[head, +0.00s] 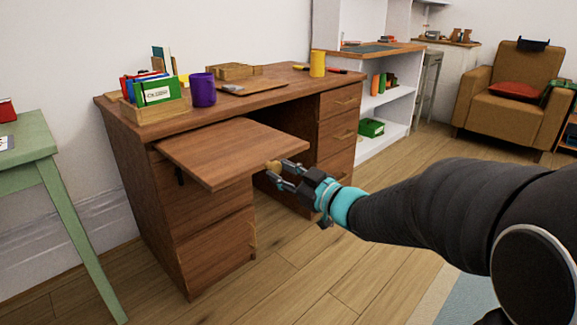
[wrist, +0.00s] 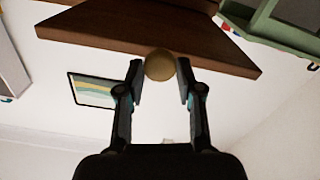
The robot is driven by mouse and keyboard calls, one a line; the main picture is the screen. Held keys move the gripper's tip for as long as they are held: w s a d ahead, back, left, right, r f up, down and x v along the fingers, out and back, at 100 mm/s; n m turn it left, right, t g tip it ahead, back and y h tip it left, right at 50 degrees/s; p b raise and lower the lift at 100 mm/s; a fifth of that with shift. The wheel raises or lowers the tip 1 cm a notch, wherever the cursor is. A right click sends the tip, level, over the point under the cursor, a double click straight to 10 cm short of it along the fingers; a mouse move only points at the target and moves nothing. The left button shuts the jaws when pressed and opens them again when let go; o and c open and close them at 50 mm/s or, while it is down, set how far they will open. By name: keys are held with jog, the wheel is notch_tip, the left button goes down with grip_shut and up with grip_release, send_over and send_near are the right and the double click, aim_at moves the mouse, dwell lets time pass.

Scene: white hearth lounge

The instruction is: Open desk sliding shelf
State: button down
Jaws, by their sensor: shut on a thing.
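The brown wooden desk (head: 140,130) stands against the wall. Its sliding shelf (head: 235,150) sticks out from under the desktop, well past the drawer fronts. A round yellowish knob (head: 273,166) sits on the shelf's front edge. My gripper (head: 281,173) is shut on the knob at that edge. In the wrist view the knob (wrist: 160,66) lies between my two fingertips (wrist: 161,80), against the shelf's edge (wrist: 100,32). How far the shelf still reaches back under the desktop is hidden.
On the desktop are a file box (head: 152,108), a purple cup (head: 202,90), a wooden tray (head: 235,71) and a yellow cup (head: 317,64). A green table (head: 40,145) stands at left. An armchair (head: 512,95) is at far right. The floor before the desk is clear.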

jog(key=shift+s, duration=0.1)
jog(key=c, duration=0.7)
grip_release()
jog(key=shift+c, duration=0.2)
jog(key=shift+d, duration=0.15)
jog(key=v, duration=1.2)
